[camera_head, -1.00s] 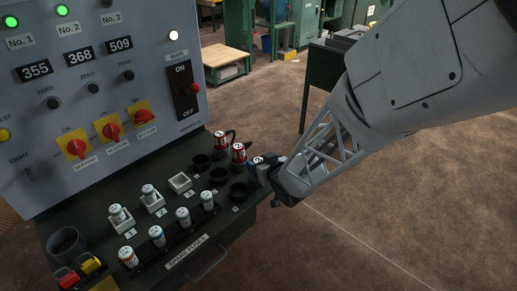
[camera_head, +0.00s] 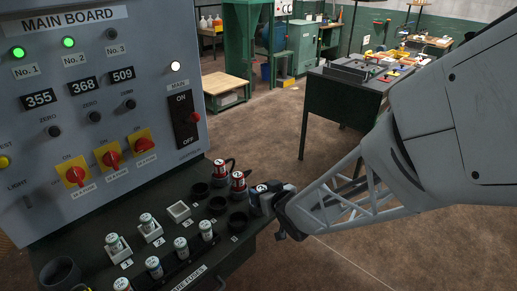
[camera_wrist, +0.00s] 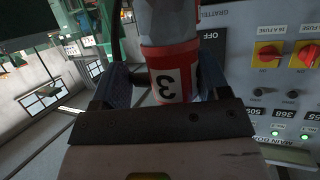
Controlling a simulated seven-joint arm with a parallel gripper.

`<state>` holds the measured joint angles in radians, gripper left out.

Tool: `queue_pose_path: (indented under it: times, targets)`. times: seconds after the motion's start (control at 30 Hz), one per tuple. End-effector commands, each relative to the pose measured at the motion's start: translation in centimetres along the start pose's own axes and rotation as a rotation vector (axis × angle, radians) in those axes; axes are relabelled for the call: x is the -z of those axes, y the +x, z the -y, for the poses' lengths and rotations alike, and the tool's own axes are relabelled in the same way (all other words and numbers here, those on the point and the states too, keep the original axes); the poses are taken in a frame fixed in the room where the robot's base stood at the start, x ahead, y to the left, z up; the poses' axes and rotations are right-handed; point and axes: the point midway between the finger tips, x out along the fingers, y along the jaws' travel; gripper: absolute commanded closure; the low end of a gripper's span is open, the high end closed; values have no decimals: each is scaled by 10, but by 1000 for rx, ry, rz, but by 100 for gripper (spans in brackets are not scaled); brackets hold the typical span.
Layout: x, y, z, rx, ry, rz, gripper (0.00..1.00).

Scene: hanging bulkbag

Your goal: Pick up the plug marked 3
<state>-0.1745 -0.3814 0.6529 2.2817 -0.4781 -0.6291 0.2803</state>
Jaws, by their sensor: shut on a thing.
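The plug marked 3 is red and white. In the wrist view the plug (camera_wrist: 178,62) stands between my two dark fingers, with its black 3 on a white label facing the camera. My gripper (camera_head: 262,197) is shut on it at the right edge of the console. In the head view only the plug's top shows, and its lower end is hidden, so I cannot tell whether it is seated or lifted. Two similar red and white plugs, one at the back (camera_head: 220,168) and one nearer (camera_head: 238,181), stand to its left, with cables behind them.
Empty dark round sockets (camera_head: 218,204) lie just left of my gripper. White fuses (camera_head: 181,246) and holders (camera_head: 178,211) stand further left. The upright main board (camera_head: 95,95) rises behind. Open floor (camera_head: 330,250) lies to the right, with a dark workbench (camera_head: 345,92) beyond.

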Motion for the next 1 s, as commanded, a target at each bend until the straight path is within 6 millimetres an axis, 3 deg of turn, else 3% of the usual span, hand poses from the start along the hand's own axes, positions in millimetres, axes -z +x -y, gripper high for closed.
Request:
queue_pose_path:
  times: [0.6, 1.0]
  targets:
    - [-27, -90, 21, -1, 0, -2, 57]
    - [-34, -112, 26, 0, 0, -1, 57]
